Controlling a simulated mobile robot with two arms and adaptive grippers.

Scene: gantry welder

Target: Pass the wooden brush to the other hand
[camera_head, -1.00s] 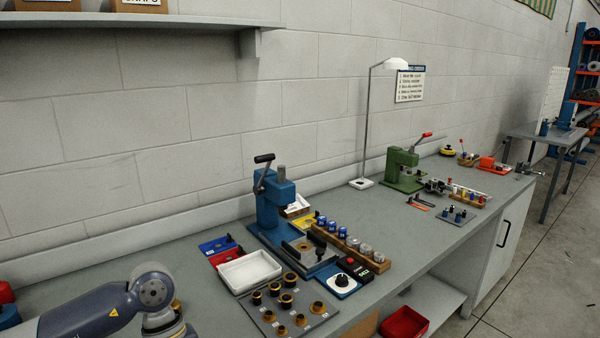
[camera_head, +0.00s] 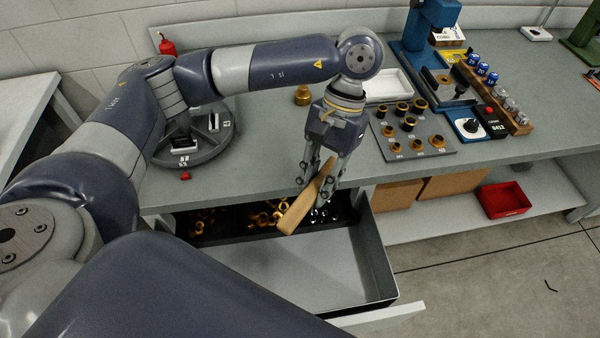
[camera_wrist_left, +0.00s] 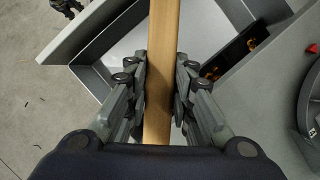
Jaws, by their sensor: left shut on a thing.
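The wooden brush (camera_head: 299,210) is a pale tan piece held in my left gripper (camera_head: 318,180) in the head view. It hangs tilted, its lower end down and to the left, above the open drawer. In the left wrist view the brush (camera_wrist_left: 161,60) runs lengthwise between the two fingers of my left gripper (camera_wrist_left: 159,95), which are shut on it. Its bristles cannot be made out. My right gripper does not show in either view.
An open drawer (camera_head: 370,270) below the bench holds brass and silver parts at its back. On the bench (camera_head: 250,165) are a round dark stand (camera_head: 215,145), a plate with brass rings (camera_head: 440,150), a white tray (camera_head: 400,85) and a blue press (camera_head: 425,25). A red bin (camera_head: 503,200) sits on the lower shelf.

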